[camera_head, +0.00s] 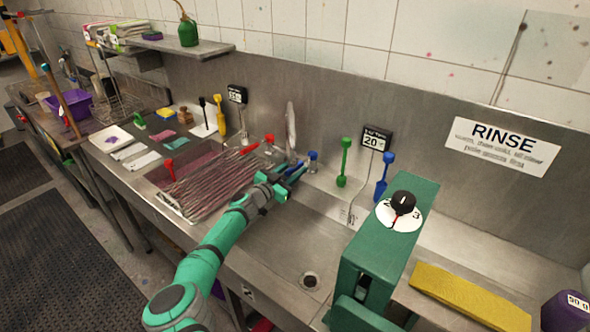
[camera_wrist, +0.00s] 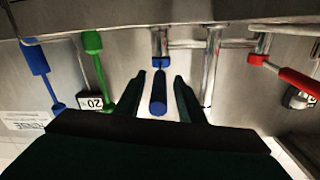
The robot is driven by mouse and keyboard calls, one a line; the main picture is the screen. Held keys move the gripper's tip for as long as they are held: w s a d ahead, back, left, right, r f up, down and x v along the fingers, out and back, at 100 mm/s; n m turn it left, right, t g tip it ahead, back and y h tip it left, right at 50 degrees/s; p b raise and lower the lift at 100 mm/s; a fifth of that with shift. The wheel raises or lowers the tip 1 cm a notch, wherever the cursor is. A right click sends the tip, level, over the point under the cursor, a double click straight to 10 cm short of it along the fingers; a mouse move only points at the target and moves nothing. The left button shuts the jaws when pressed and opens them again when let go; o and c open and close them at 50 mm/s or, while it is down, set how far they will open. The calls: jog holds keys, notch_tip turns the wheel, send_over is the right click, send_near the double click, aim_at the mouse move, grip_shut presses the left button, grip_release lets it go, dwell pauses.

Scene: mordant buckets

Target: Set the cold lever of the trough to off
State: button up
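The cold lever is a blue bar (camera_wrist: 158,95) on the trough's metal tap, pointing towards my wrist camera. Its blue end (camera_head: 313,155) shows just right of my gripper in the head view. My gripper (camera_wrist: 160,76) is open, with one dark finger on each side of the blue lever and gaps visible between. In the head view my gripper (camera_head: 292,172) is at the tap, and it partly hides the lever. The red lever (camera_wrist: 285,78) is on the other side of the tap spout (camera_wrist: 211,70). The trough's basin (camera_head: 290,240) lies below my arm.
A green ladle-like tool (camera_head: 343,160) and a blue one (camera_head: 383,172) stand at the back wall near a display (camera_head: 377,138) reading 20. A green box with a dial (camera_head: 395,225) stands right of the basin. Reddish strands (camera_head: 205,185) lie left of my gripper.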

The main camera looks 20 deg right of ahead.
jog(key=shift+a, duration=0.1)
jog(key=v, duration=1)
jog(key=shift+s+a, duration=0.25)
jog(key=shift+a, duration=0.1)
